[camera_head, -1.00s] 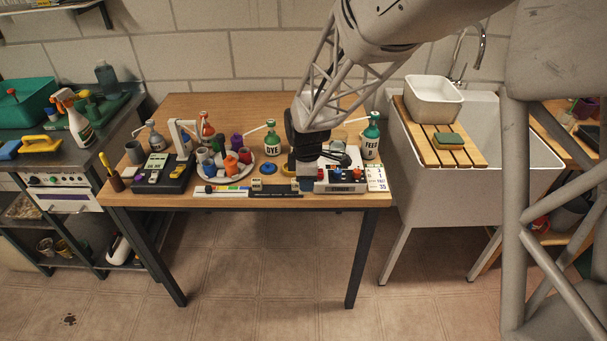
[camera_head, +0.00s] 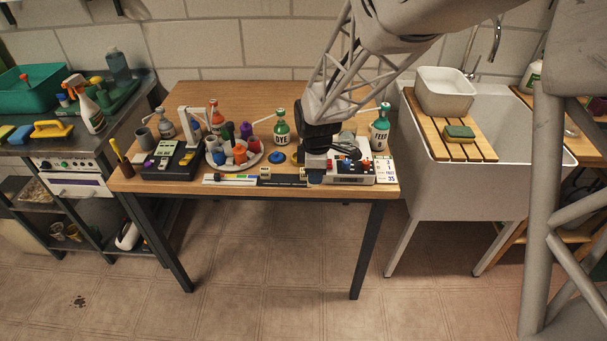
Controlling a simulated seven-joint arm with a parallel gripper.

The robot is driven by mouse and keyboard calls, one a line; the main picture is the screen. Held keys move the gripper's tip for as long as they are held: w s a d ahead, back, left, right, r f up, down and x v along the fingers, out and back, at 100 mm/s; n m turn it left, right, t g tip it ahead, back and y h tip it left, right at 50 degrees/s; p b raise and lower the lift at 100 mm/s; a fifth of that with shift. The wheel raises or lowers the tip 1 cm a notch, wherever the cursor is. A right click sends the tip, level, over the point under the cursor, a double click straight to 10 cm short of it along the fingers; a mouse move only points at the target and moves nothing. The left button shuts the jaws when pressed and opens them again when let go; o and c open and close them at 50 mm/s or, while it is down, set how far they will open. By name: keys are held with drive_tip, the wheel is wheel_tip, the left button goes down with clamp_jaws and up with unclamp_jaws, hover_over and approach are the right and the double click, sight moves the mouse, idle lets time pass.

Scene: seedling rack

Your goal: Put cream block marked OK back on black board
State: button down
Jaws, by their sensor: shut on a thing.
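My gripper (camera_head: 316,176) points down over the front of the wooden table. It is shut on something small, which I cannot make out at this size. A black strip-like board (camera_head: 283,184) lies along the table's front edge, just left of my gripper. A small cream block (camera_head: 265,174) sits at its left part, and another cream patch shows close to my gripper. Any lettering on these blocks is too small to read, so I cannot tell which is marked OK. A larger black board-like device (camera_head: 166,163) with pale and coloured parts stands at the table's left.
A white device (camera_head: 350,178) with coloured knobs stands right beside my gripper, with a white number card (camera_head: 386,170) beyond it. A colour strip (camera_head: 230,179), a plate of cups (camera_head: 233,157), the DYE bottle (camera_head: 282,127) and the FEED bottle (camera_head: 379,127) stand near. The table's back is clear.

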drive_tip(key=s+a, duration=0.2)
drive_tip(key=s, duration=0.5)
drive_tip(key=shift+s+a+r, duration=0.2)
drive_tip(key=shift+s+a, duration=0.15)
drive_tip(key=shift+w, duration=0.15)
drive_tip(key=w+a, duration=0.2)
drive_tip(key=w, duration=0.3)
drive_tip(key=w+a+f, duration=0.1)
drive_tip(key=w, duration=0.4)
drive_tip(key=w+a, duration=0.2)
drive_tip(key=w, duration=0.2)
drive_tip(key=shift+w+a+f, duration=0.25)
drive_tip(key=shift+w+a, duration=0.1)
drive_tip(key=shift+w, duration=0.05)
drive_tip(key=shift+f, duration=1.75)
drive_tip(key=shift+f, duration=0.15)
drive_tip(key=c, duration=1)
unclamp_jaws()
